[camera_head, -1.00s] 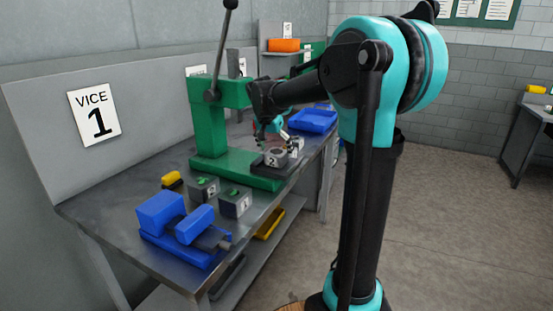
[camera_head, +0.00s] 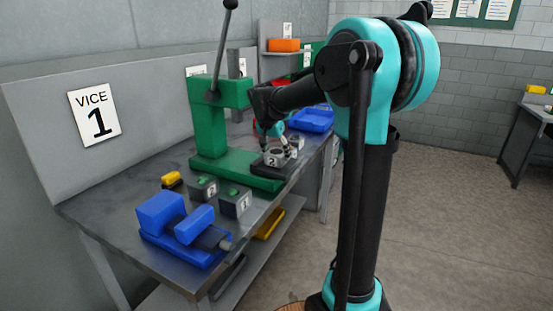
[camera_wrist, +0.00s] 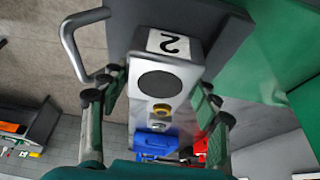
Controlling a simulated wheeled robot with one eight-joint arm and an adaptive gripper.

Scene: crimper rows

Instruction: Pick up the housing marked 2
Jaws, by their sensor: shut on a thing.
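The housing marked 2 (camera_head: 274,162) is a grey block with a white number label. I see no clear gap under the housing.
The green press (camera_head: 209,130) stands close behind and left. Two more grey housings with green tops (camera_head: 235,203) and a blue vice (camera_head: 185,228) are nearer on the bench. A metal handle (camera_wrist: 69,40) sticks out beside the plate. A blue bin (camera_head: 312,122) lies beyond.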

